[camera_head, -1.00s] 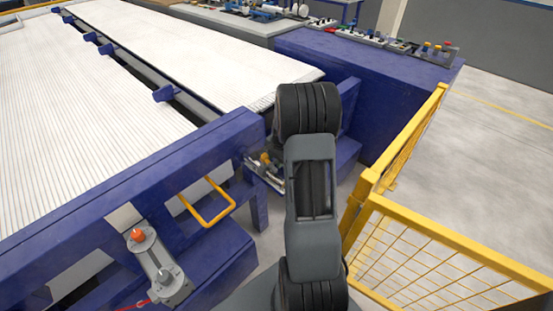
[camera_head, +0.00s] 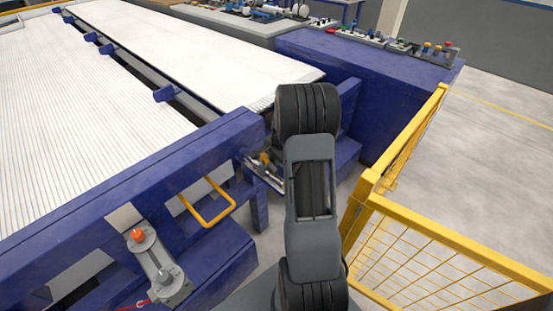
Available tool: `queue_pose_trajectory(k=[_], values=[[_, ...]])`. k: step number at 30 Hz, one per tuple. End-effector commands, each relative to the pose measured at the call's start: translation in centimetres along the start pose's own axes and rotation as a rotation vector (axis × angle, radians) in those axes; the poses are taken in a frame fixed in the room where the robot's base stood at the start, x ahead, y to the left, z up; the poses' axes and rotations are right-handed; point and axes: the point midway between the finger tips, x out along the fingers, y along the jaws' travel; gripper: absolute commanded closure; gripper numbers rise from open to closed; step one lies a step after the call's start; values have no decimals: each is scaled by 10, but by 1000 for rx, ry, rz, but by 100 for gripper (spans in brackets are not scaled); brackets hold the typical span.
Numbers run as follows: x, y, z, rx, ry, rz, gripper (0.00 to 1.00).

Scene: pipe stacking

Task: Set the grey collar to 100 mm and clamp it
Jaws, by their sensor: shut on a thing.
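My arm stands in the middle of the head view and its end is hidden behind its own links, so my gripper does not show. Just left of the arm, a small metal fitting with a yellow-orange part (camera_head: 265,159) sits low beside the blue frame (camera_head: 224,140). It is partly covered by my arm. I cannot make out a grey collar there, nor a scale reading or whether a clamp is tight.
A grey bracket with an orange knob (camera_head: 137,236) is on the blue frame at lower left, near a yellow handle (camera_head: 212,218). A yellow mesh fence (camera_head: 440,240) stands close on the right. A white ribbed bed (camera_head: 90,130) fills the left. Open floor (camera_head: 505,140) lies beyond the fence.

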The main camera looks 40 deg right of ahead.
Motion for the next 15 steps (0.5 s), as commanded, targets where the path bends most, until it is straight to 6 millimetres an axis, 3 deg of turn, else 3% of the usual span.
queue_pose_trajectory(k=[8,15], values=[[0,0,0,0,0,0,59],[-1,0,0,0,0,-1,59]])
